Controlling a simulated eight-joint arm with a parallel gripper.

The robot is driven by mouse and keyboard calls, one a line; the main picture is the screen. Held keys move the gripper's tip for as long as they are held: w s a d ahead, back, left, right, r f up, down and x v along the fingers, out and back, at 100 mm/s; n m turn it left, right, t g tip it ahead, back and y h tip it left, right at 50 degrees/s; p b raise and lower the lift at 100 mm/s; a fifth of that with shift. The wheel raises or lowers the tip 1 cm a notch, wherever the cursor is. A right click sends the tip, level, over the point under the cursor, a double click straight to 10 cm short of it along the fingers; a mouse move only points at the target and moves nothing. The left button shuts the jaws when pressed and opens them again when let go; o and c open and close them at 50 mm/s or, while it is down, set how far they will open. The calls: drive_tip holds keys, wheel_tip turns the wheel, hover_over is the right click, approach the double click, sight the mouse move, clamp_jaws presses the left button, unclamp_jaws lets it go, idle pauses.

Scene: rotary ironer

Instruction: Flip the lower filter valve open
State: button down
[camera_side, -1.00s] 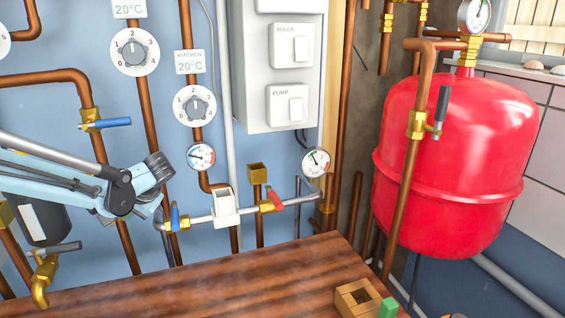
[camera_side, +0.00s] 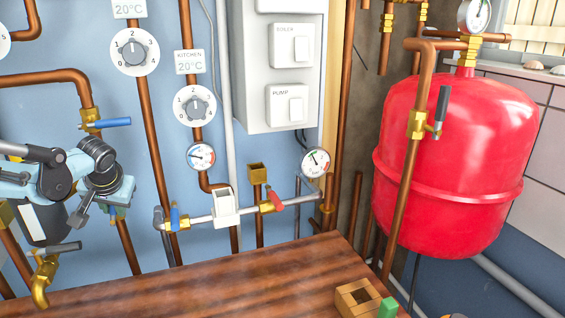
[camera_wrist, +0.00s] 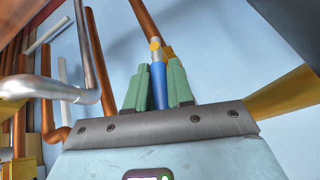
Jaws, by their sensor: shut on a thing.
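My gripper (camera_side: 117,211) is in front of the left copper pipe in the side view. Its green fingers (camera_wrist: 157,88) are shut on a blue valve lever (camera_wrist: 158,82) in the wrist view, one finger on each side. Above the lever are a grey stem, a brass fitting (camera_wrist: 166,52) and a copper pipe (camera_wrist: 144,18). In the side view my gripper hides most of this lower valve. The upper valve with a blue lever (camera_side: 112,123) sits higher on the same pipe, its lever pointing right. A dark canister (camera_side: 45,225) hangs left of my gripper, partly covered by my arm.
A grey pipe (camera_side: 197,219) with blue (camera_side: 174,217) and red (camera_side: 273,200) levers runs right of my gripper. A brass tap (camera_side: 42,280) stands below left. The wooden table (camera_side: 210,285) is in front. A red tank (camera_side: 450,165) stands far right.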

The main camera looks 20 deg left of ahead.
drive_tip(key=shift+s+a+r+n+t+h, duration=0.1)
drive_tip(key=shift+s+a+n+t+h, duration=0.15)
drive_tip(key=shift+t+h, duration=0.3)
drive_tip(key=c, duration=1.1)
unclamp_jaws()
drive_tip(key=v, duration=1.2)
drive_tip(key=s+d+f+m+h, duration=0.1)
drive_tip(key=d+f+m, duration=0.1)
drive_tip(key=d+f, duration=0.1)
drive_tip(key=s+d+f+m+t+h, duration=0.1)
drive_tip(key=d+f+m+h, duration=0.1)
drive_tip(key=d+f, duration=0.1)
drive_tip(key=s+d+f+m+t+h, duration=0.1)
drive_tip(key=s+d+f+m, duration=0.1)
drive_tip(key=d+f, duration=0.1)
drive_tip(key=shift+d+f+t+h, duration=0.1)
drive_tip(key=shift+d+t+h, duration=0.2)
drive_tip(key=shift+d, duration=0.25)
